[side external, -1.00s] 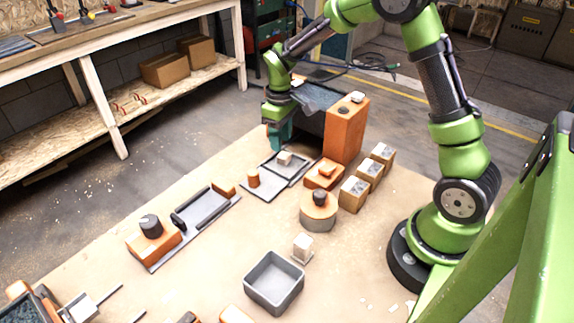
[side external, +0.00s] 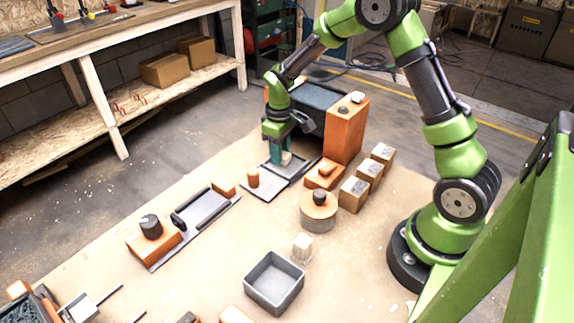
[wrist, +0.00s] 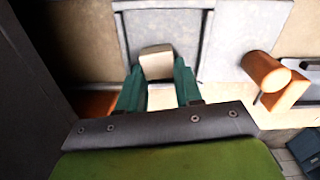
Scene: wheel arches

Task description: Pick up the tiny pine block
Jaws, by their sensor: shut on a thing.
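The tiny pine block (wrist: 156,63) is a pale cube between the two green fingertips of my gripper (wrist: 158,82) in the wrist view. It stands over a grey tray-like plate (wrist: 205,14). In the side view my gripper (side external: 279,160) points down at the plate (side external: 262,188), with the pale block (side external: 286,158) at its fingertips. The gripper is shut on the block. I cannot tell whether the block still touches the plate.
A small orange cylinder (side external: 252,178) stands beside the gripper. A tall orange box (side external: 345,130) rises close behind on the right.

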